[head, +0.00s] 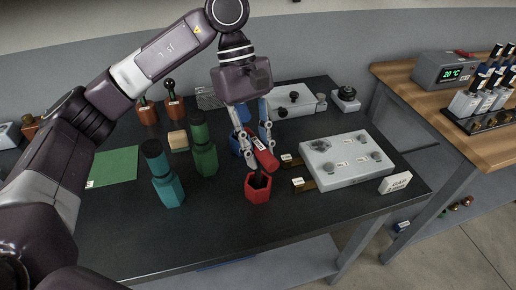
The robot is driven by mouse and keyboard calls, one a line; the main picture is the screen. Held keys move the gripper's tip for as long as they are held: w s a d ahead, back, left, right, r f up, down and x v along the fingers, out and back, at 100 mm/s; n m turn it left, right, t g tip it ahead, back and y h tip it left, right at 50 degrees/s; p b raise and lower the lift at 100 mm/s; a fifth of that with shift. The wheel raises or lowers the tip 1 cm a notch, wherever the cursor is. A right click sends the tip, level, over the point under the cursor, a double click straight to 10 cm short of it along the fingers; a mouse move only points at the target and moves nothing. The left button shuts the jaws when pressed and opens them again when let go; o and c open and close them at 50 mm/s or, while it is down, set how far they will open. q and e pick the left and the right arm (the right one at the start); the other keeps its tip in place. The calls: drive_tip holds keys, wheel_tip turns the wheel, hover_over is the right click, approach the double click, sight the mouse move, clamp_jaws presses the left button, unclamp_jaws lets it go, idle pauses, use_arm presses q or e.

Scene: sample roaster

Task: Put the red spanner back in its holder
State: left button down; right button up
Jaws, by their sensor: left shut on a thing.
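The red spanner (265,158) is in the jaws of my left gripper (257,145), which is shut on it. The spanner is tilted, its red body sloping down to the right. The red six-sided holder (257,193) stands on the dark table just below and a little left of the spanner. The holder's top is open and dark inside. The spanner appears above the holder's rim; I cannot tell whether any part of it reaches inside. My right gripper is not in view.
A teal spanner in its holder (166,180) and a green one (203,150) stand to the left. A blue one (236,142) is partly hidden behind my gripper. A grey block with knobs (346,168) lies to the right. The table front (200,235) is clear.

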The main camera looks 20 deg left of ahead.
use_arm(q)
drive_tip(key=shift+f, duration=0.2)
drive_tip(key=c, duration=2.1)
unclamp_jaws()
drive_tip(key=o, duration=0.4)
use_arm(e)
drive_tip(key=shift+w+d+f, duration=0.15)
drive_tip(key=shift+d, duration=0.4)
use_arm(q)
drive_tip(key=shift+v, duration=4.05)
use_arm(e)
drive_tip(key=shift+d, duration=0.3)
